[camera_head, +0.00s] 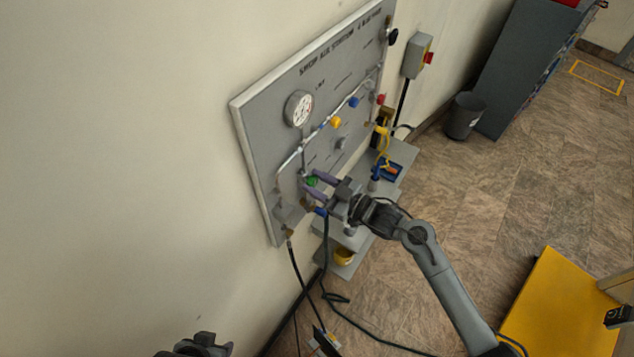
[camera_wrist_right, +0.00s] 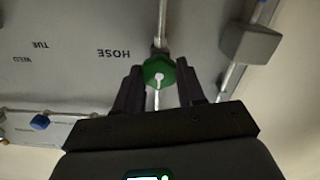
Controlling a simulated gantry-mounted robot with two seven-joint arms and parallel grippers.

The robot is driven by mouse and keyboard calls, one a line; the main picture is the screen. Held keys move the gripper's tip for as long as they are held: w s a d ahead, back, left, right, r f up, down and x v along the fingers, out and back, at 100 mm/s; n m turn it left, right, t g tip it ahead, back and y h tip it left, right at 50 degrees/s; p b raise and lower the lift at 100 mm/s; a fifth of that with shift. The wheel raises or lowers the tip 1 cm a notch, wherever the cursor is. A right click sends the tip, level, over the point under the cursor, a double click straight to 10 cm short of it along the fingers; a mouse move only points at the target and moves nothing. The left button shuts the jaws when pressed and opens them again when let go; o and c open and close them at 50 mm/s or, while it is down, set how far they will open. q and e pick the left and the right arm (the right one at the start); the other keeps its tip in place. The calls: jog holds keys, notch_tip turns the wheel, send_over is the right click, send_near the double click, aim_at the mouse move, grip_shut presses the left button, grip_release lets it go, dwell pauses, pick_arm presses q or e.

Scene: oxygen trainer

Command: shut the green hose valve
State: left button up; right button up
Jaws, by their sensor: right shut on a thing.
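The green hose valve (camera_head: 312,182) is on the lower left part of the grey wall panel (camera_head: 262,130). In the right wrist view the green knob (camera_wrist_right: 158,71) sits on a thin pipe below the word HOSE. My right gripper (camera_head: 311,187) reaches the panel from the right. In the right wrist view its two dark fingers (camera_wrist_right: 160,88) are on either side of the green knob, shut on it. A pale handle or stem shows across the knob. My left gripper (camera_head: 196,347) is only partly in view at the bottom edge, and its fingers cannot be made out.
A gauge (camera_head: 299,108), a yellow knob (camera_head: 336,122) and a blue knob (camera_head: 353,102) are higher on the panel. A grey shelf (camera_head: 398,158) stands below it. Dark hoses (camera_head: 327,262) hang to the floor.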

jog(key=o, duration=1)
jog(key=shift+c, duration=0.2)
jog(key=shift+o, duration=0.5)
jog(key=b+v, duration=0.2)
jog(key=v, duration=0.8)
jog(key=shift+s+d, duration=0.25)
jog(key=shift+d, duration=0.05)
